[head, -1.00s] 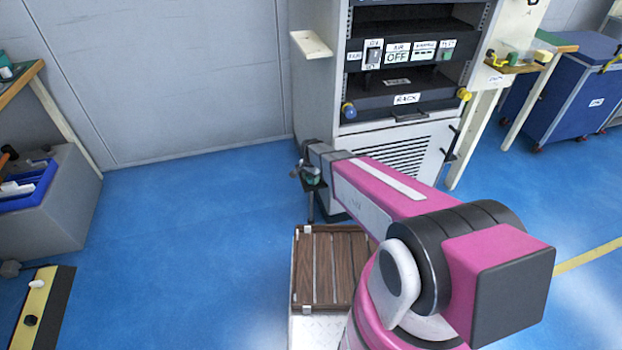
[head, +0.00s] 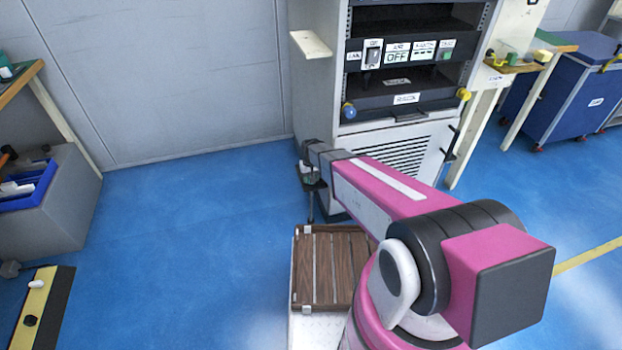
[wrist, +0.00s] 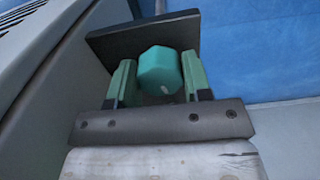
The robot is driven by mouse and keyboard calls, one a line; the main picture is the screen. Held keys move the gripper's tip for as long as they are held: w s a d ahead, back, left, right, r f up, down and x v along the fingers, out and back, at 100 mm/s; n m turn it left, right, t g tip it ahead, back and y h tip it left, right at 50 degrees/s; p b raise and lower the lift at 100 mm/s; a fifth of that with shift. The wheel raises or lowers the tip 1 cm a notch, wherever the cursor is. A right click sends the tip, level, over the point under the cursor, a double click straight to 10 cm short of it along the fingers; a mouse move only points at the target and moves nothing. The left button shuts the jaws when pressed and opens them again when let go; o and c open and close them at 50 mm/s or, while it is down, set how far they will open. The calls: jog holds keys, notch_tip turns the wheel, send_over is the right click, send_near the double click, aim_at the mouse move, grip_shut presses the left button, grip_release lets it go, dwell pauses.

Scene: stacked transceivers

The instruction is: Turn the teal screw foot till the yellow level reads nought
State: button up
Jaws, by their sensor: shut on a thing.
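The teal screw foot (wrist: 160,70) shows in the wrist view as a faceted knob with a small pale mark near its lower edge. A dark plate lies behind it. My gripper (wrist: 159,76) has its two green fingers on either side of the foot and is shut on it. In the head view my gripper (head: 311,178) is low at the left front corner of the grey rack cabinet (head: 315,95), where the arm partly hides it. I cannot make out a yellow level or its reading in either view.
A wooden slatted deck (head: 322,262) lies in front of the cabinet. A pale shelf (head: 311,43) juts from the cabinet's left side. A blue bin (head: 25,190) stands at far left and a blue cart (head: 568,92) at right. The blue floor left of the cabinet is clear.

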jog(key=shift+n, duration=1.4)
jog(key=o, duration=0.9)
notch_tip(320, 180, up, 11)
jog(key=shift+f, duration=0.1)
